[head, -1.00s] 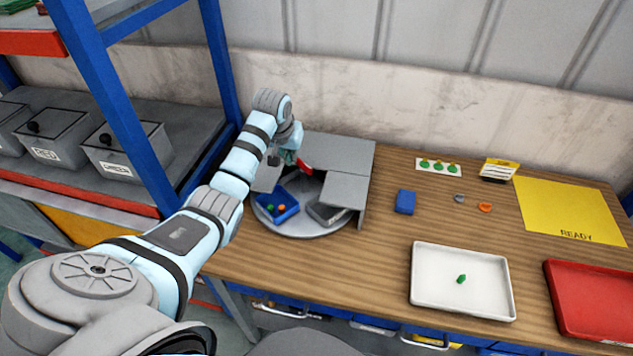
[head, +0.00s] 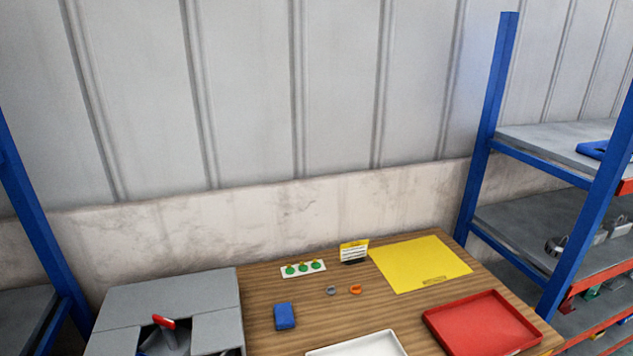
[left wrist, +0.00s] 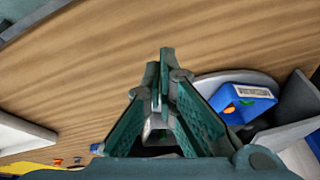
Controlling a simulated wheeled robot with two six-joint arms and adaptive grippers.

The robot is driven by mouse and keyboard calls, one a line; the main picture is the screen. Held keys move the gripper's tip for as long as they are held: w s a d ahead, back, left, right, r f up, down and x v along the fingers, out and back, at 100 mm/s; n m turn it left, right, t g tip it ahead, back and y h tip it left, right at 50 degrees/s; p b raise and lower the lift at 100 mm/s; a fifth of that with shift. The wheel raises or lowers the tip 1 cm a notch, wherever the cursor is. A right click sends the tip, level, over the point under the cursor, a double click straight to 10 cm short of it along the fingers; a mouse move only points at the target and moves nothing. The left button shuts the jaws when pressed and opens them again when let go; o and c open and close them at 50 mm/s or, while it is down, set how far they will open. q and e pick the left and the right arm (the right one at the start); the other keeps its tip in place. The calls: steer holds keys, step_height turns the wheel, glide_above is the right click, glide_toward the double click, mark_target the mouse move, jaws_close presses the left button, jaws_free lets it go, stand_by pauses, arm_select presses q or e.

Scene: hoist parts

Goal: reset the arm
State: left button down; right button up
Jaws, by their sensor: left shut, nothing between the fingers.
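My left gripper (left wrist: 163,65) shows in the left wrist view with its fingers brought together and nothing between them. It is over the wooden bench (left wrist: 100,65), beside the round grey turntable (left wrist: 215,80). A blue bin (left wrist: 253,91) with orange and green parts in it sits on the turntable. My left arm is out of the head view, and my right gripper is in neither view.
In the head view a grey cover (head: 170,295) with a red piece (head: 163,322) stands at the left. A blue block (head: 285,316), grey and orange rings (head: 355,289), yellow mat (head: 415,262), red tray (head: 485,322) and white tray (head: 360,344) lie rightward.

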arm_select(q)
steer(key=s+d+r, duration=0.1)
steer(key=s+d, duration=0.1)
steer(key=s, duration=0.5)
steer(key=s+d+r, duration=0.1)
steer(key=s+d, duration=0.2)
steer(key=s, duration=0.5)
step_height(320, 180, down, 22)
steer(key=a+g+b, duration=0.1)
steer(key=a+b, duration=0.1)
steer(key=b, duration=0.1)
arm_select(e)
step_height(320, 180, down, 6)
steer(key=b, duration=0.3)
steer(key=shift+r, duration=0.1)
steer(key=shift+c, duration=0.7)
arm_select(q)
steer(key=s+f+g, duration=0.1)
steer(key=s+f, duration=1.4)
steer(key=shift+a+f+g+h, duration=0.3)
steer(key=shift+a+f, duration=0.1)
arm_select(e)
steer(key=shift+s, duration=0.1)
